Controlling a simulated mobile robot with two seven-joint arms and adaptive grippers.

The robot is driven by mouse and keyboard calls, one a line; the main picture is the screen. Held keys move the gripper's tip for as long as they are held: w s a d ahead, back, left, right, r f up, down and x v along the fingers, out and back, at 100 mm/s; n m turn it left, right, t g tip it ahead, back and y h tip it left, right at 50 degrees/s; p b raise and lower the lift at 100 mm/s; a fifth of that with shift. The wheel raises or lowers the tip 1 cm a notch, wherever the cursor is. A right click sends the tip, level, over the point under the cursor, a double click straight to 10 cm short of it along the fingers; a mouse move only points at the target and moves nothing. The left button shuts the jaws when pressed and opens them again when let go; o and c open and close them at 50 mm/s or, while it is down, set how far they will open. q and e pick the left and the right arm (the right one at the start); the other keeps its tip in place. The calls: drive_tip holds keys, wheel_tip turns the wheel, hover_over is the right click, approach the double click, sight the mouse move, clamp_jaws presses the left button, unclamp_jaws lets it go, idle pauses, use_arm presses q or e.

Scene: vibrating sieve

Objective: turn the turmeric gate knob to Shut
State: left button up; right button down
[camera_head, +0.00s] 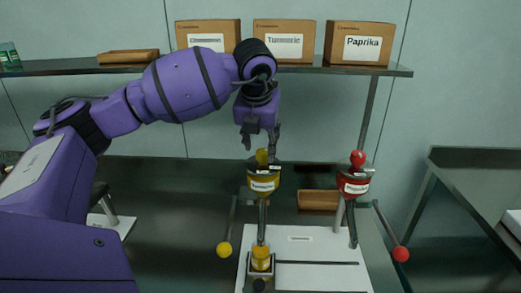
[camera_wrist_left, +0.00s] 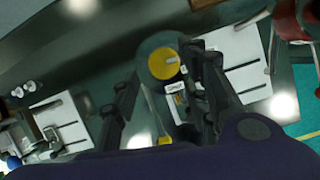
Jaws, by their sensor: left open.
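The yellow turmeric hopper (camera_head: 262,182) stands in the middle of the head view, with a yellow gate knob (camera_head: 262,157) on top. In the left wrist view the round yellow knob (camera_wrist_left: 163,64) shows from above with a pale mark on it. Small white labels lie beside the knob; I cannot read them or tell the knob's setting. My left gripper (camera_head: 261,143) is open just above the knob, pointing down. In the left wrist view its fingers (camera_wrist_left: 165,95) are spread apart, and the knob lies beyond them, nearer the right finger. My right gripper is not in view.
A red hopper (camera_head: 355,188) with a red knob (camera_head: 358,158) stands to the right. Levers end in a yellow ball (camera_head: 224,250) and a red ball (camera_head: 401,254). Below is a white board (camera_head: 315,270). A shelf (camera_head: 400,71) behind holds labelled boxes, including Paprika (camera_head: 360,44).

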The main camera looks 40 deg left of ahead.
sight(261, 152)
use_arm(q)
drive_tip(key=shift+x, duration=1.15)
drive_tip(key=shift+w+f, duration=0.15)
drive_tip(key=shift+f, duration=0.25)
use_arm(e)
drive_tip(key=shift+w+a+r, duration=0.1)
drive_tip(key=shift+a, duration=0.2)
use_arm(q)
drive_tip(key=shift+c, duration=0.5)
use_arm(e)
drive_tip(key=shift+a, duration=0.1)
use_arm(q)
drive_tip(key=c, duration=0.9)
